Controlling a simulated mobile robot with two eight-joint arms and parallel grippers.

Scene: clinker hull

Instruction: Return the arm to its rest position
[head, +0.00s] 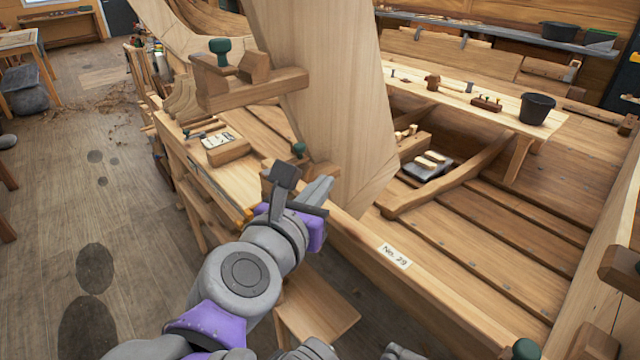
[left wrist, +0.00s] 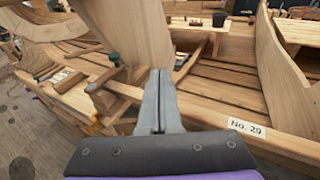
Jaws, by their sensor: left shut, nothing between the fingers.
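My left arm, grey and purple, reaches up from the bottom of the head view. Its gripper (head: 322,186) is shut and empty, above the hull's edge beside a tall pale plank. In the left wrist view the two fingers (left wrist: 158,82) lie together with nothing between them. My right gripper cannot be made out in the head view.
A plank edge with a "No. 29" label (head: 395,256) runs close to my left gripper. The tall plank (head: 330,80) stands just behind it. A wooden clamp with a green knob (head: 220,47) sits higher up. A black bucket (head: 537,108) stands on the bench at right. Open floor lies left.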

